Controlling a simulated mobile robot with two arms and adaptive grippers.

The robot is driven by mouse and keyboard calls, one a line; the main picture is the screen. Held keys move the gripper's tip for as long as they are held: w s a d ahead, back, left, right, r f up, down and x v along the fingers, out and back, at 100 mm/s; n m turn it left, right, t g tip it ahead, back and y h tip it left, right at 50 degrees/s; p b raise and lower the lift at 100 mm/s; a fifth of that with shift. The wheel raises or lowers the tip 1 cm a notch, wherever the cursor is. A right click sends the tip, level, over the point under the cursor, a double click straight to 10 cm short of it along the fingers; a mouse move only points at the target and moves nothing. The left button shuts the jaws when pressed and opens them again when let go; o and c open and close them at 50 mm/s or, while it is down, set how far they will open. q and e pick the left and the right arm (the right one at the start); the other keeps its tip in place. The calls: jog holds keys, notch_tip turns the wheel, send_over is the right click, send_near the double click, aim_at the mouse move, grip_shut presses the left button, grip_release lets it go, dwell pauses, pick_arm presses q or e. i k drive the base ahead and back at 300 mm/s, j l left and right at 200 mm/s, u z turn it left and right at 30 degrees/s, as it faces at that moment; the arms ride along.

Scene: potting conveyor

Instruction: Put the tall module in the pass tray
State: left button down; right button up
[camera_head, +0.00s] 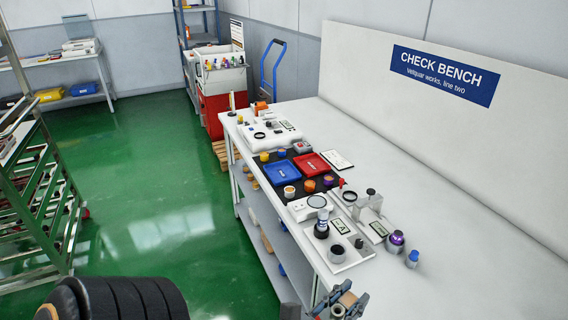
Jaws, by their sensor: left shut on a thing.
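My left gripper (338,303) is at the bottom edge, over the near end of the bench. It is shut on a small brown-and-grey piece (348,299), mostly hidden by the fingers; I cannot tell if this is the tall module. A blue tray (281,173) and a red tray (311,165) lie side by side on a dark mat, well beyond the gripper. Their labels are too small to read, so I cannot tell which is the pass tray. A tall dark module with a light top (322,224) stands upright near a plate marked A. My right gripper is not in view.
The bench's right side is mostly clear. A metal rack (35,200) stands at the left.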

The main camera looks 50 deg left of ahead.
aim_at(282, 173)
jog(key=i+j+z, duration=0.1)
jog(key=j, duration=0.65)
jog(key=i+j+z, duration=0.1)
jog(key=j, duration=0.7)
jog(key=i+j+z, duration=0.1)
jog(key=j, duration=0.65)
jog(key=i+j+z, duration=0.15)
jog(key=j, duration=0.65)
